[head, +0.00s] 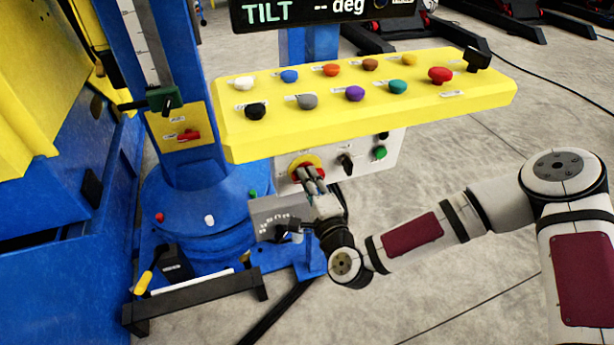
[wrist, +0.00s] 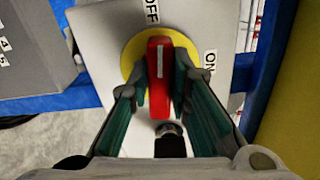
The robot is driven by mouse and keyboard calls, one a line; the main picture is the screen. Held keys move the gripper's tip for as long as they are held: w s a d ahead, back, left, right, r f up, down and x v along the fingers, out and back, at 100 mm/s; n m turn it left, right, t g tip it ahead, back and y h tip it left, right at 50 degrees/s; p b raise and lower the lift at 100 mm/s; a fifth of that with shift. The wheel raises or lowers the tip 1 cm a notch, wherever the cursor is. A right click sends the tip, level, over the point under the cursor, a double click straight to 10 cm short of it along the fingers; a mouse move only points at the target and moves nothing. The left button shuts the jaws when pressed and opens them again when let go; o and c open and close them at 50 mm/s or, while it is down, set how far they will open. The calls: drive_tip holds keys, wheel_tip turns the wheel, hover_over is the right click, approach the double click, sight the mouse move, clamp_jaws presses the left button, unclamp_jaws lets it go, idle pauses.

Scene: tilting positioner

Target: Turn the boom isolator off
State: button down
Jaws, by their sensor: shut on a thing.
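A red rotary switch handle (wrist: 159,75) sits on a yellow disc (wrist: 131,58) on a white panel. OFF and ON labels are printed beside the disc. In the wrist view the handle stands upright, with its white line running towards the OFF label at the top; the ON label is to the right. My gripper (wrist: 160,95) is shut on the handle, one finger on each side. In the head view my gripper (head: 308,177) covers most of the handle, and the yellow disc (head: 304,160) shows around it, below the yellow console. No name label for this switch is readable.
The yellow console (head: 365,115) with several coloured knobs overhangs the panel. A black knob (head: 346,163) and a green button (head: 380,153) sit right of the switch. A grey box (head: 278,212) is close below left. Another red handle (head: 188,135) is on the blue column.

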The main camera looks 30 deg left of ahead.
drive_tip(key=shift+n+p, duration=0.3)
drive_tip(key=shift+n, duration=0.3)
drive_tip(key=shift+f+n, duration=0.1)
drive_tip(key=shift+n, duration=0.2)
drive_tip(key=c, duration=1.5)
unclamp_jaws()
drive_tip(key=v, duration=1.2)
drive_tip(key=shift+s, duration=0.1)
drive_tip(key=shift+a, duration=0.1)
